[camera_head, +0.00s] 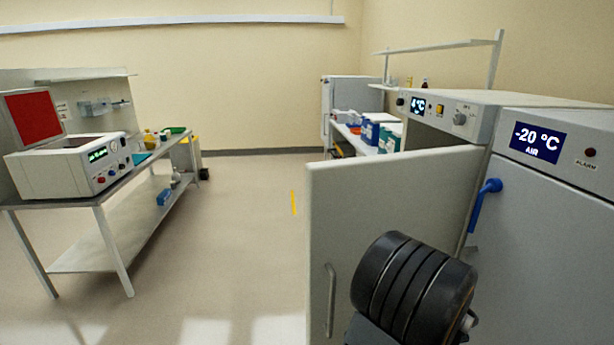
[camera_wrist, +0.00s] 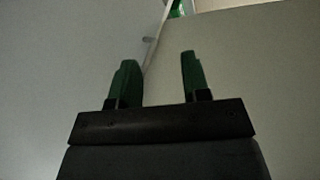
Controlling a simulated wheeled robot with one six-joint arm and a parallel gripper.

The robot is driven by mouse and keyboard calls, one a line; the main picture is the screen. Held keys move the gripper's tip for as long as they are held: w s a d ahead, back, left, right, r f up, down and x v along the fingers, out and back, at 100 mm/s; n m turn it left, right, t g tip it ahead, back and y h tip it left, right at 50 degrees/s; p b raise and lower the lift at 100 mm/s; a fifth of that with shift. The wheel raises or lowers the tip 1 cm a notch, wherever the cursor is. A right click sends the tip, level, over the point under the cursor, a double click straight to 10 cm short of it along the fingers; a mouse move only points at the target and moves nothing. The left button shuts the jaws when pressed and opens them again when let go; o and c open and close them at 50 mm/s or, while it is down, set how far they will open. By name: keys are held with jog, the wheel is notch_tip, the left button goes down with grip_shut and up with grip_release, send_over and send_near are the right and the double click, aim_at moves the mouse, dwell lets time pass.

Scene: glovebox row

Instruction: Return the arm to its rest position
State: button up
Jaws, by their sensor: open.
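My gripper (camera_wrist: 157,78) shows in the wrist view with its two green fingers apart and nothing between them. Pale flat surfaces fill the view beyond the fingers, with a narrow gap between them near the top. In the head view a black ribbed part of my arm (camera_head: 412,287) stands at the lower right, in front of an open pale cabinet door (camera_head: 390,205). My gripper itself is not visible in the head view.
The open door has a handle (camera_head: 330,300). A cabinet reading -20 °C (camera_head: 540,230), with a blue handle (camera_head: 483,200), is at the right. A bench (camera_head: 85,205) carrying a white instrument (camera_head: 70,168) is at the left. The floor between them (camera_head: 225,230) is clear.

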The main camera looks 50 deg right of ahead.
jog(key=w+a+r+y+p, duration=0.1)
jog(key=w+a+r, duration=0.2)
jog(key=w+a, duration=0.3)
jog(key=w+a+r+n+y+p, duration=0.1)
jog(key=w+a+r+y, duration=0.15)
jog(key=w+a, duration=0.35)
jog(key=w+a+r+p, duration=0.1)
jog(key=w+a+r, duration=0.35)
jog(key=w, duration=0.25)
jog(key=w+a+r+n+t+y+p, duration=0.1)
jog(key=w+a+r+n, duration=0.2)
jog(key=a, duration=0.5)
jog(key=w+a+r+n+t+y+p, duration=0.1)
jog(key=w+a+r+n+t, duration=0.1)
jog(key=a, duration=0.7)
jog(key=w+a+r+n+t+y+p, duration=0.1)
jog(key=w+a+r+n, duration=0.2)
jog(key=a, duration=0.6)
notch_tip(320, 180, up, 2)
jog(key=shift+w+r+n, duration=0.2)
jog(key=shift+w+n, duration=0.15)
jog(key=shift+n, duration=0.15)
